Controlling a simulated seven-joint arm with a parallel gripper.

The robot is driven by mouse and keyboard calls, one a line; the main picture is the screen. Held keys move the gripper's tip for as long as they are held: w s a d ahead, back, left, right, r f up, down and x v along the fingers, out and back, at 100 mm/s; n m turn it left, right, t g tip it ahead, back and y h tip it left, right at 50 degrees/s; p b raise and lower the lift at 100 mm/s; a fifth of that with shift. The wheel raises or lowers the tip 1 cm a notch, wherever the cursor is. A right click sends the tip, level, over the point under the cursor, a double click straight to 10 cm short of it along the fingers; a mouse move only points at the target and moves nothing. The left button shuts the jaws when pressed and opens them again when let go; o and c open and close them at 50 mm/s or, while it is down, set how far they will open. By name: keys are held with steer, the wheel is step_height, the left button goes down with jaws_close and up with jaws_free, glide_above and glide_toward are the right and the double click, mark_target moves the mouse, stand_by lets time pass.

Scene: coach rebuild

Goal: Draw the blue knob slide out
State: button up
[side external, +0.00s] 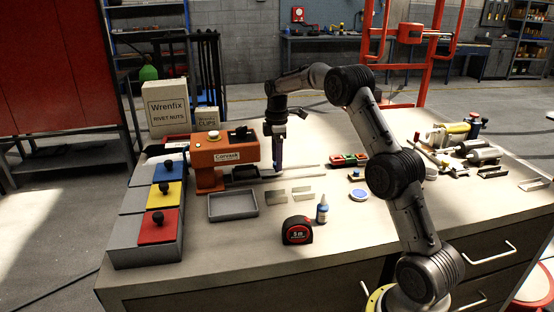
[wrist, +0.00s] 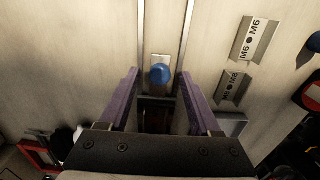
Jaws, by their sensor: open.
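The blue knob (wrist: 160,74) shows in the wrist view, with a small pale plate at its far side, between two thin parallel rails (wrist: 187,42). In the side view the rails (side external: 305,169) run right from the orange press-like machine (side external: 224,150) marked Corvask. My gripper (side external: 278,168) is open and points down over the rails, just right of the machine. In the wrist view my purple fingers (wrist: 159,72) stand apart, one on each side of the knob. In the side view the knob cannot be made out behind my gripper.
Left of the machine are blue, yellow and red lids (side external: 157,226) with dark knobs. In front are a grey tray (side external: 233,205), metal brackets (side external: 302,193), a tape measure (side external: 297,230) and a small bottle (side external: 322,209). Tools (side external: 480,155) crowd the right.

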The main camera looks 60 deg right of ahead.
steer(key=shift+f, duration=0.25)
jaws_close()
steer(key=shift+r, duration=0.1)
stand_by(1.2)
